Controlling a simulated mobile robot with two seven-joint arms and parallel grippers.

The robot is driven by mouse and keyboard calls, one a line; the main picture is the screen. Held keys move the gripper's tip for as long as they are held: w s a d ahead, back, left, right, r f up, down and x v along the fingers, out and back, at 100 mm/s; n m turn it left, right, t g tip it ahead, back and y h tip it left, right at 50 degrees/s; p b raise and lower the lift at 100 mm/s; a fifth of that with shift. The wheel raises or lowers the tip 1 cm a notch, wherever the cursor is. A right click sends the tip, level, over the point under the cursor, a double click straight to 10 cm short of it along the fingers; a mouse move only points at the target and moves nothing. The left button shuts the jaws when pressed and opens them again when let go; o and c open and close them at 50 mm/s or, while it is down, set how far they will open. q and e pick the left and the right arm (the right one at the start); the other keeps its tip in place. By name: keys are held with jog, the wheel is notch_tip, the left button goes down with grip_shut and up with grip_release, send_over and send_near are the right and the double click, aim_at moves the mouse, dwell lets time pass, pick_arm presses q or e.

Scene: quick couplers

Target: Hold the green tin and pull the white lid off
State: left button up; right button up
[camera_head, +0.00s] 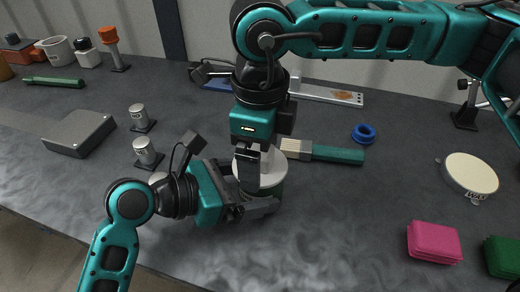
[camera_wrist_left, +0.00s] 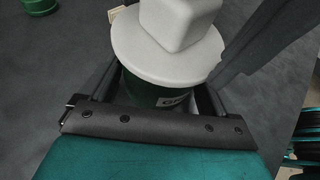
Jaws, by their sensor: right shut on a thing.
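The green tin (camera_wrist_left: 150,95) stands between the fingers of my left gripper (camera_head: 262,205). In the left wrist view a finger lies on each side of it, but firm contact is not clear. The white lid (camera_wrist_left: 165,52) sits on top of the tin, with a rounded white block (camera_wrist_left: 180,20) rising from it. In the head view the lid (camera_head: 268,172) is partly covered by my right gripper (camera_head: 252,182). That gripper comes straight down from above and is shut at the lid; its exact grip is hidden. Little of the tin shows in the head view.
A green-handled brush (camera_head: 335,153) lies just behind the tin, near a blue ring (camera_head: 363,133). Small metal weights (camera_head: 146,152) and a grey box (camera_head: 82,133) are at left. A pink case (camera_head: 433,242) and a labelled white disc (camera_head: 470,173) are at right. The front middle is clear.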

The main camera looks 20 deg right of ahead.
pick_arm(q)
jog(key=shift+o, duration=0.7)
jog(key=shift+a, duration=0.1)
jog(key=shift+v, duration=0.85)
jog(key=shift+x, duration=0.95)
jog(key=shift+c, duration=0.2)
